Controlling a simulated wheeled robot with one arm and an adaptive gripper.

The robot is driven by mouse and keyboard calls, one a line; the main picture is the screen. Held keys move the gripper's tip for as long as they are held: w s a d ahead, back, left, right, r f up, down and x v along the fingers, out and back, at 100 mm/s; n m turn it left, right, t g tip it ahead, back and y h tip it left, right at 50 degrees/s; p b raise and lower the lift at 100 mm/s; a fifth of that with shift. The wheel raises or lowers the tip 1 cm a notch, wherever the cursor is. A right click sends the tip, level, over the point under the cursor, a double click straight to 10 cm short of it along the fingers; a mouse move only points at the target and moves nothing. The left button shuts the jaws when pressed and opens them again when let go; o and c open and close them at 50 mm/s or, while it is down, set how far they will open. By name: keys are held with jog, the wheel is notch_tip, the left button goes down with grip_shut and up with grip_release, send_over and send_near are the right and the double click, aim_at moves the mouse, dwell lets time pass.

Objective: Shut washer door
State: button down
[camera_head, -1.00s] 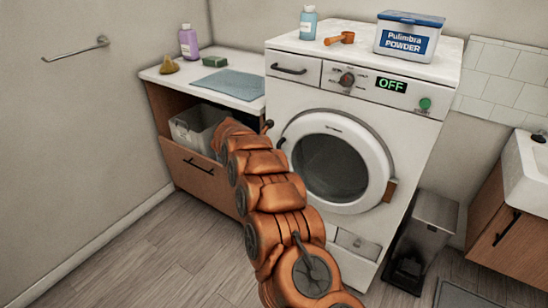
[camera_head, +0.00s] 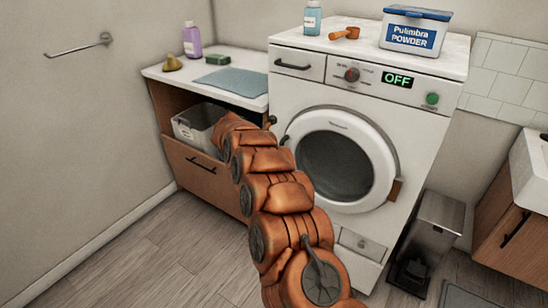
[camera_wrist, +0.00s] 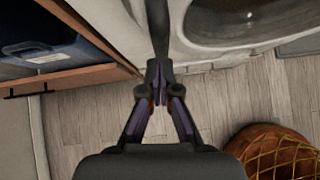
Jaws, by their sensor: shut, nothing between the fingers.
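The washer (camera_head: 425,115) is white, with a round front door (camera_head: 384,190) that has a thick white ring and dark glass. The door stands at or close to the washer front; I cannot tell whether it is fully shut. A small brown piece sits at its lower right rim. My orange arm reaches up left of the door in the head view and hides the gripper there. In the wrist view my gripper (camera_wrist: 160,88) is shut and empty, its fingertips together over the floor, between the cabinet and the washer. The washer's dark glass shows at that view's upper right. Contact with the door is unclear.
A wooden cabinet (camera_head: 200,180) with a grey bin (camera_head: 197,127) stands left of the washer. A powder box (camera_head: 415,32), an orange scoop (camera_head: 345,33) and a blue bottle (camera_head: 312,18) sit on top. A trash can (camera_head: 432,235) stands at right. Floor at left is clear.

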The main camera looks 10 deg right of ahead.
jog(key=s+a+r+b, duration=0.1)
jog(key=s+a+r, duration=0.4)
jog(key=a, duration=0.3)
jog(key=shift+v, duration=0.9)
